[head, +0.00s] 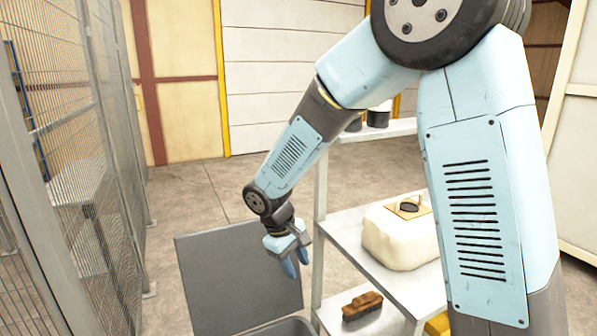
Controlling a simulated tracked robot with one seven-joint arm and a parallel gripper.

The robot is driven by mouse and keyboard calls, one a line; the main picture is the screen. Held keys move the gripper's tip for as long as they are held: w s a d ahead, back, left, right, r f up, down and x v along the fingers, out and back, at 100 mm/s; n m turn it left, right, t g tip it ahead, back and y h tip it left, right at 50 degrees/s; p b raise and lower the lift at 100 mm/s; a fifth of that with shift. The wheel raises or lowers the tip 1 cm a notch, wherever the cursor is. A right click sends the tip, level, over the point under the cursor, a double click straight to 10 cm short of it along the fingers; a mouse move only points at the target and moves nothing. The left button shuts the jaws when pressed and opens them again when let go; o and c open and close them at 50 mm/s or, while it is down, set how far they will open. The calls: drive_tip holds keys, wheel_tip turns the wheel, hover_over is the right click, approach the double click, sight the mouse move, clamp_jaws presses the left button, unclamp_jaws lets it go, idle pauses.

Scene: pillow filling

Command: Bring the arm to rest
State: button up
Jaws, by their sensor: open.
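My arm reaches down from the upper right of the head view. It is bent at the elbow, with the forearm slanting down to the left. My gripper (291,272) hangs at its end, fingers pointing down, open and with nothing seen between them. It is in front of the raised grey lid (225,280) of a bin, near the lid's right side and left of a shelf. From this view I cannot tell how far it is from either.
The shelf (345,236) holds a cream pillow-like bundle (395,240) with a dark round patch on top. A brown brush (362,306) lies on the lower shelf. A mesh fence (75,170) stands on the left. The bin's rim (275,330) shows at the bottom. Bare floor (195,200) lies behind.

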drive_tip(key=s+d+r+m+y, duration=0.1)
drive_tip(key=s+d+r+m, duration=0.15)
drive_tip(key=d+r, duration=0.55)
drive_tip(key=s+d+r+m+t+y, duration=0.2)
drive_tip(key=s+d+r+m+t, duration=0.2)
drive_tip(key=s+d+r+m, duration=0.3)
drive_tip(key=s+d+r, duration=0.5)
drive_tip(key=s+d, duration=0.3)
drive_tip(key=d, duration=0.1)
drive_tip(key=shift+s+r+t, duration=0.35)
drive_tip(key=shift+r+t, duration=0.05)
drive_tip(key=shift+s+d, duration=0.1)
drive_tip(key=shift+s, duration=0.05)
